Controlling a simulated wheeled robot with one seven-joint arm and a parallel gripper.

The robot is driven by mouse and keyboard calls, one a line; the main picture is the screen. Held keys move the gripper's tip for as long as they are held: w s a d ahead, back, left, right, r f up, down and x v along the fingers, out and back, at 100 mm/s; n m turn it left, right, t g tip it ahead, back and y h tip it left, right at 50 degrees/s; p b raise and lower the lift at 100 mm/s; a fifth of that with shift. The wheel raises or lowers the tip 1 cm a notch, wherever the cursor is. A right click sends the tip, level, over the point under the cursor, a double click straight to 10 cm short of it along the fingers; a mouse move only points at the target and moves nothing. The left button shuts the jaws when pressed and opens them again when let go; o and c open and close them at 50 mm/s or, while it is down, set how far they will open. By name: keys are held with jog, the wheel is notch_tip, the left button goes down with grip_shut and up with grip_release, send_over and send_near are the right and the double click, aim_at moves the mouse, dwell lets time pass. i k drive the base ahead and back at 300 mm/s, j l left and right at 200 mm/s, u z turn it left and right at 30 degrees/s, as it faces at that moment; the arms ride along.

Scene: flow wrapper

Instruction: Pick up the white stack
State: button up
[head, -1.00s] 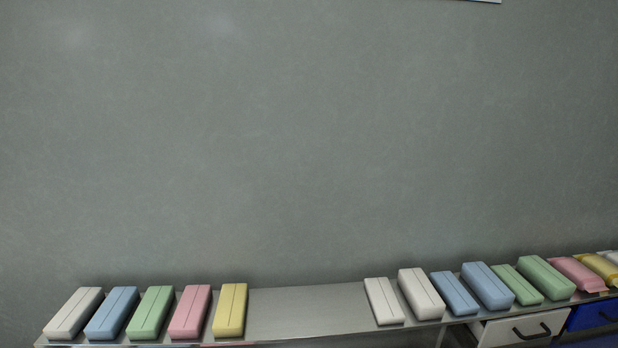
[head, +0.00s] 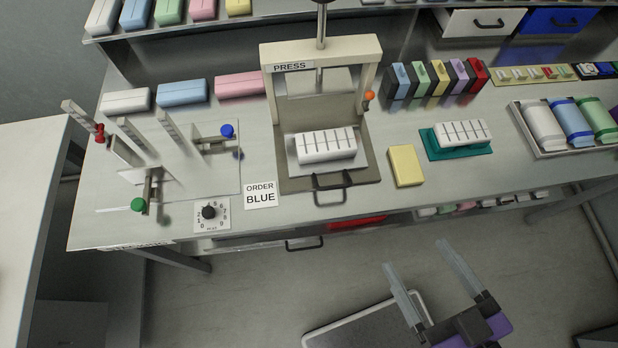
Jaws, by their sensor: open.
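A white stack of several upright segments with dark gaps (head: 327,145) lies in the press (head: 370,165), under its frame. A similar white stack (head: 463,132) lies on a teal tray (head: 437,151) to the right of the press. My gripper (head: 415,256) is at the lower right, with its two pale fingers wide apart and nothing between them. It is in front of the bench, over the floor in the picture, apart from both stacks.
A yellow block (head: 405,165) lies between press and teal tray. The press has a front handle (head: 330,187) and an orange knob (head: 369,96). A card reads ORDER BLUE (head: 261,195). A fixture with coloured knobs (head: 150,160) stands left. Bench front right is clear.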

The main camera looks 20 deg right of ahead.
aim_at(330, 144)
jog(key=k+l+u, duration=0.4)
jog(key=l, duration=0.25)
jog(key=k+l+u, duration=0.4)
jog(key=k+l, duration=0.1)
jog(key=l, duration=0.05)
